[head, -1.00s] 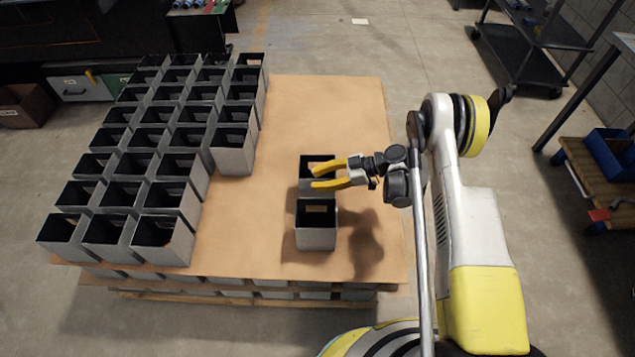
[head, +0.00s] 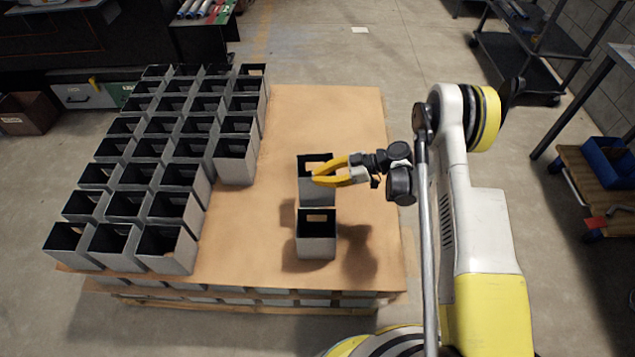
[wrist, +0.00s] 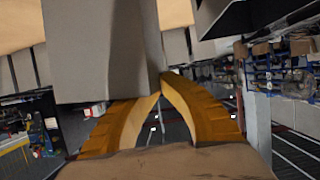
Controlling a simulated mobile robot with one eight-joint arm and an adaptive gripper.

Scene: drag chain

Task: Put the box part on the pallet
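In the wrist view the fingers (wrist: 160,88) converge at the edge of a large grey box wall (wrist: 95,50). The grip looks closed on that wall, though the fingertips are partly hidden. The pallet (head: 330,115) is topped with a brown sheet.
Several rows of the same boxes (head: 165,255) fill the left side of the sheet. The sheet's far right part is bare. A cart (head: 515,65) and a low wooden shelf with a blue bin (head: 607,160) stand at the right. Open floor surrounds the pallet.

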